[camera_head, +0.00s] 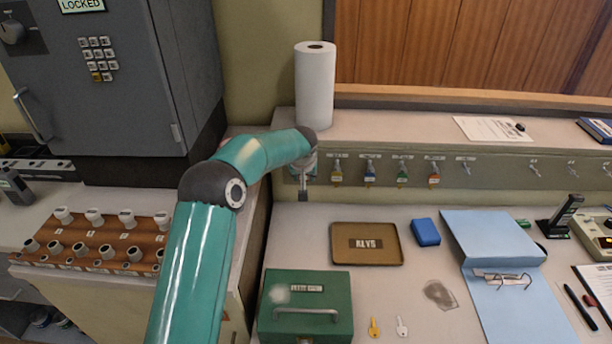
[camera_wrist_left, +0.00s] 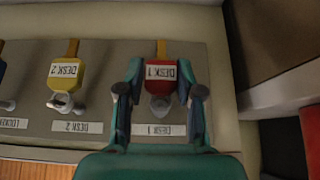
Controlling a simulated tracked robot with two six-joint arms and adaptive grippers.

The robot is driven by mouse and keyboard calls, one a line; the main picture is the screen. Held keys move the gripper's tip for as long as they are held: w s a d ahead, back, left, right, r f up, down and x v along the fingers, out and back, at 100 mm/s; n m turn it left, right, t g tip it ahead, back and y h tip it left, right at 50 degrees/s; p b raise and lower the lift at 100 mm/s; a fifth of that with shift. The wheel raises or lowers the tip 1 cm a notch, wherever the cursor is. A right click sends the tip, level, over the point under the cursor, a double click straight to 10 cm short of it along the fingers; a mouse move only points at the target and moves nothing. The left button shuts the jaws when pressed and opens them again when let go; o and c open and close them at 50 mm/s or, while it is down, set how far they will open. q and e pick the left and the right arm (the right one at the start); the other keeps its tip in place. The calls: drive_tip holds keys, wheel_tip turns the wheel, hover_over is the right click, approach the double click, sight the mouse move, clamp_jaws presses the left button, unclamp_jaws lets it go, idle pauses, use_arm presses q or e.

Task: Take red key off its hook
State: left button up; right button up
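The red key's tag, labelled DESK 1 (camera_wrist_left: 163,72), hangs on a hook on the rail in the left wrist view, with a brass part showing past its far end. My left gripper (camera_wrist_left: 160,88) is open, with one finger on each side of the red tag. I see gaps between fingers and tag, and cannot tell whether either touches. In the head view my left gripper (camera_head: 303,186) is at the left end of the hook rail (camera_head: 510,172), and the red key is hidden behind it. My right gripper is not in view.
A yellow-tagged key (camera_head: 337,172) hangs beside the gripper, then blue (camera_head: 370,172), green (camera_head: 403,174) and orange (camera_head: 434,175) ones. A paper roll (camera_head: 315,85) stands on the shelf above. A brown tray (camera_head: 345,257) and green cash box (camera_head: 280,320) sit on the desk below.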

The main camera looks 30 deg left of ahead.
use_arm(q)
drive_tip(key=c, duration=0.5)
drive_tip(key=shift+o, duration=0.2)
drive_tip(key=shift+r, duration=0.25)
drive_tip(key=shift+s+b, duration=0.15)
drive_tip(key=shift+b, duration=0.2)
drive_tip(key=shift+s+d+f+b, duration=0.1)
drive_tip(key=shift+s+d+b, duration=0.4)
drive_tip(key=shift+b, duration=0.5)
drive_tip(key=shift+s+d+b, duration=0.25)
drive_tip(key=shift+s+b, duration=0.35)
drive_tip(key=shift+b, duration=0.4)
drive_tip(key=shift+s+d, duration=0.1)
drive_tip(key=shift+s, duration=0.1)
drive_tip(key=shift+s+d+r+b, duration=0.35)
drive_tip(key=shift+s+d+b, duration=0.1)
drive_tip(key=shift+s+b, duration=0.3)
drive_tip(key=shift+s+d+r+b, duration=0.4)
drive_tip(key=shift+s+b, duration=0.25)
drive_tip(key=shift+b, duration=0.05)
drive_tip(key=shift+s+d+r+b, duration=0.35)
drive_tip(key=shift+s+d+b, duration=0.1)
drive_tip(key=shift+s+b, duration=0.3)
